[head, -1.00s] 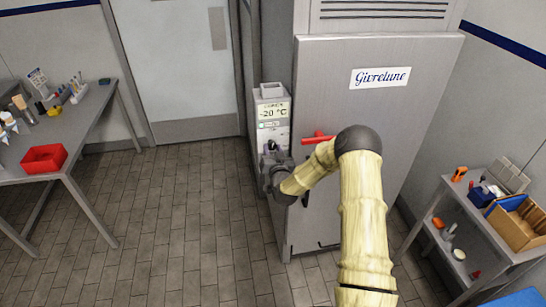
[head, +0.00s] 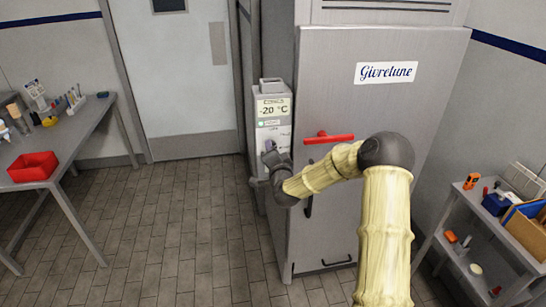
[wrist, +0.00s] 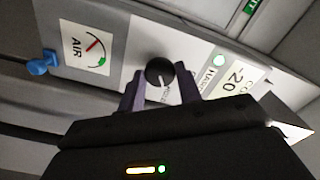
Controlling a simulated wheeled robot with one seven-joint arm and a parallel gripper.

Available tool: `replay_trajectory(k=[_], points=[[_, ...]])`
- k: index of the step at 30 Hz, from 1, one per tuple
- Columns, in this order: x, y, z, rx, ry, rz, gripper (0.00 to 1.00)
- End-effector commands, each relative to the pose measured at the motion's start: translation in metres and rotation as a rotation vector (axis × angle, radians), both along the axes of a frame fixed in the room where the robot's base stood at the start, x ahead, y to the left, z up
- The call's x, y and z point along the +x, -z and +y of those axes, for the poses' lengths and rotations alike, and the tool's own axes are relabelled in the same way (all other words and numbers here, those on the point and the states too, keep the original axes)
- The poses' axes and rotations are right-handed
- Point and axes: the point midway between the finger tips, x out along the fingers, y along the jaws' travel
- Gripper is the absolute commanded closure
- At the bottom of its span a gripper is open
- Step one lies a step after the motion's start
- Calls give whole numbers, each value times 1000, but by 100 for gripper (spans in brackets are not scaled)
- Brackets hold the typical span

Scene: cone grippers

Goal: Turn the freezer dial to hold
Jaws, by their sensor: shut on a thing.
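The freezer dial is a round black knob (wrist: 159,71) with a pale pointer line, on the light panel of the control box (head: 272,108) at the left side of the freezer (head: 350,110). In the wrist view the pointer line faces the gripper side. The two purple fingers of my gripper (wrist: 161,88) are shut on the dial, one on each side. The dial's printed labels are partly covered by the fingers, so I cannot read which setting it points to. In the head view my gripper (head: 272,158) hides the dial.
The display (head: 273,108) above the dial reads -20 °C. A gauge marked AIR (wrist: 88,49) and a blue valve (wrist: 42,63) sit beside the dial in the wrist view. A red handle (head: 329,137) is on the freezer door. A table (head: 75,135) and shelf cart (head: 480,235) flank open floor.

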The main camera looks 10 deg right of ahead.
Motion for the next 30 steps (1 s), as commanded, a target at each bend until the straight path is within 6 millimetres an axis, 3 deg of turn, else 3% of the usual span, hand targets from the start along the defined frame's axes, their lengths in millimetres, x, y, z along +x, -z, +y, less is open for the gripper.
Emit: replay_trajectory(k=[15, 16, 18, 30], points=[[0, 1, -1, 26, 1, 3, 88], [0, 1, -1, 26, 1, 3, 60], [0, 1, -1, 26, 2, 3, 46], [-3, 1, 0, 25, 0, 1, 44]])
